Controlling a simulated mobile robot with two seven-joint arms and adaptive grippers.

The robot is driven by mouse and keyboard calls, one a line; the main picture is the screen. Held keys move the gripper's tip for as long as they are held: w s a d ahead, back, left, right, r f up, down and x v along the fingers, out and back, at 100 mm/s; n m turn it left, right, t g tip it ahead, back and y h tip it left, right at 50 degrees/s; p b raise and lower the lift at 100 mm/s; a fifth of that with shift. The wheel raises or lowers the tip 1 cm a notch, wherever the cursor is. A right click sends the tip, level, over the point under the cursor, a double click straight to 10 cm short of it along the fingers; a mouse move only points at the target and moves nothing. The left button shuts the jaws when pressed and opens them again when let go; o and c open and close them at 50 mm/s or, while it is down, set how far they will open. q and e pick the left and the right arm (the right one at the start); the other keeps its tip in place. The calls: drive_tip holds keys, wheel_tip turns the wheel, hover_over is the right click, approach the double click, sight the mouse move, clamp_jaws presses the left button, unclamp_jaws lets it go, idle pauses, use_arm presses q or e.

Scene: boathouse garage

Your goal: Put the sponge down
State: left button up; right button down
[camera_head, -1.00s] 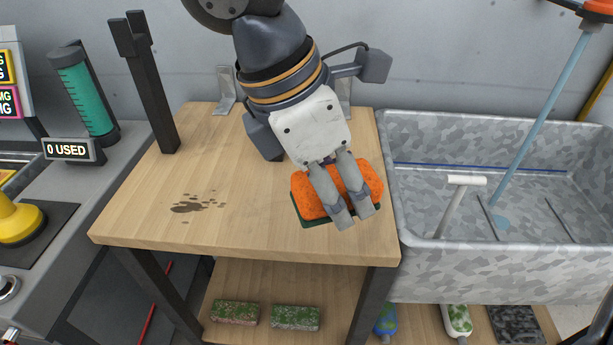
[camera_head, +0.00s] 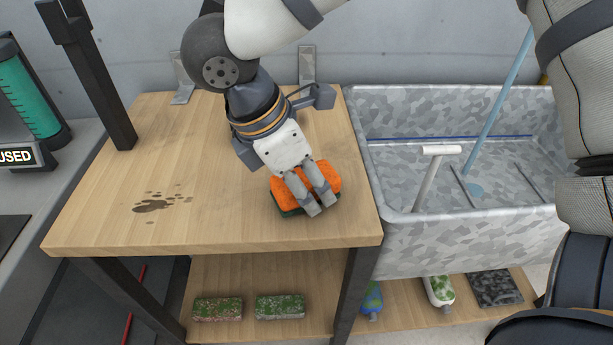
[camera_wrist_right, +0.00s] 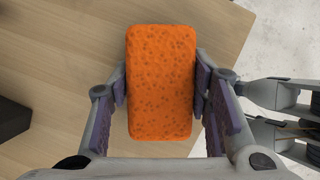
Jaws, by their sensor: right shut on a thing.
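The sponge (camera_head: 333,177) has an orange porous face and a dark green underside. It is over the right front part of the wooden tabletop (camera_head: 225,215). My right gripper (camera_head: 320,206) points down and is shut on the sponge. In the right wrist view the sponge (camera_wrist_right: 160,85) lies between the two fingers, with one at each long side. The sponge is very close to the tabletop, but I cannot tell whether it touches.
A dark stain (camera_head: 152,204) marks the tabletop at left. A grey metal sink (camera_head: 400,222) with a white-handled tool (camera_head: 440,150) adjoins the table on the right. A dark post (camera_head: 95,85) rises at the back left. Two mossy bricks (camera_head: 279,307) lie on the lower shelf.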

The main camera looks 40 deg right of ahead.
drive_tip(key=shift+f, duration=0.35)
drive_tip(key=c, duration=0.8)
unclamp_jaws()
drive_tip(key=shift+f, duration=0.1)
drive_tip(key=shift+c, duration=0.2)
drive_tip(key=shift+b+v, duration=0.45)
drive_tip(key=shift+v, duration=0.35)
drive_tip(key=v, duration=0.3)
drive_tip(key=p+v, duration=0.1)
drive_tip(key=v, duration=0.7)
drive_tip(key=shift+w+d+r, duration=0.1)
drive_tip(key=shift+w+r, duration=0.15)
drive_tip(key=shift+w, duration=0.2)
use_arm(q)
drive_tip(key=shift+w+r, duration=0.3)
